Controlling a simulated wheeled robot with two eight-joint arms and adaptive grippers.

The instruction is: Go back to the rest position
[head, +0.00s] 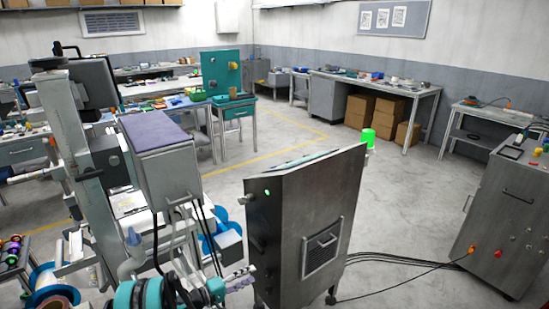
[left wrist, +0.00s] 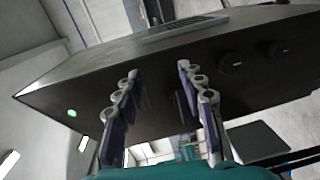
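My left gripper (head: 243,276) is low in the middle of the head view, beside a dark metal cabinet (head: 285,240). In the left wrist view, my left gripper (left wrist: 158,78) has its two fingers spread apart with nothing held between them. The same cabinet (left wrist: 90,75) fills much of that view behind the fingers. Whether the fingertips touch the cabinet I cannot tell. My right gripper is in neither view.
A machine with a grey box (head: 165,175) and blue reels (head: 52,285) stands close on the left. A control cabinet (head: 505,220) is at right, with black cables on the floor. Benches line the back. Open floor (head: 410,205) lies between.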

